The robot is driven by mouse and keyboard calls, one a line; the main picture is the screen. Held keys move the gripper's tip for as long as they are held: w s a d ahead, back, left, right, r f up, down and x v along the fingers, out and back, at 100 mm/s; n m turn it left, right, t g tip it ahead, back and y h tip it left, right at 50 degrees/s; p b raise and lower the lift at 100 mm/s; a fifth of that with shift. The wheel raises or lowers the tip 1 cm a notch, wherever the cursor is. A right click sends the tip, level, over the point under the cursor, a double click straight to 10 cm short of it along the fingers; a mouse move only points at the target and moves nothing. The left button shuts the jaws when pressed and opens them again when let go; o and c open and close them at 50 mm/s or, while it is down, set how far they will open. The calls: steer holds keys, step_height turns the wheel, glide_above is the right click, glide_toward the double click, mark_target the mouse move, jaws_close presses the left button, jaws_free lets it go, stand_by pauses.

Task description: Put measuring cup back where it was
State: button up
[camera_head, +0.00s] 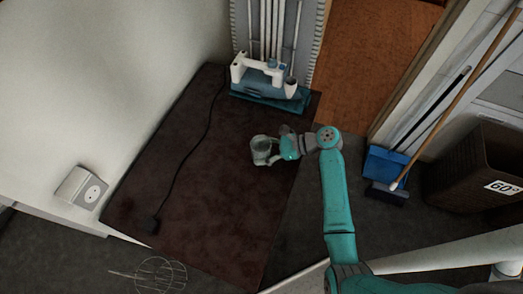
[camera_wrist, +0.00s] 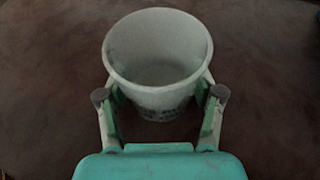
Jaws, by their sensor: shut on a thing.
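The measuring cup (camera_head: 261,146) is a pale grey, open-topped cup over the dark brown surface (camera_head: 205,205) in the head view. In the wrist view the cup (camera_wrist: 158,98) is upright with its round mouth towards the camera, and it looks empty. My gripper (camera_head: 274,156) reaches it from the right. In the wrist view the two fingers of my gripper (camera_wrist: 161,96) are on either side of the cup's lower wall, shut on it. I cannot tell whether the cup's base touches the surface.
A white and teal appliance (camera_head: 262,77) stands at the surface's far end. A black cord (camera_head: 190,150) runs along its left part to a dark plug (camera_head: 151,225). A wire whisk (camera_head: 157,275) lies at lower left. A blue dustpan (camera_head: 384,163) and brown basket (camera_head: 478,170) stand right.

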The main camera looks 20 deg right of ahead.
steer(key=shift+f, duration=0.1)
steer(key=o, duration=1.3)
steer(key=shift+c, duration=0.2)
steer(key=v, duration=1.2)
steer(key=shift+r, duration=0.25)
steer(key=shift+d, duration=0.1)
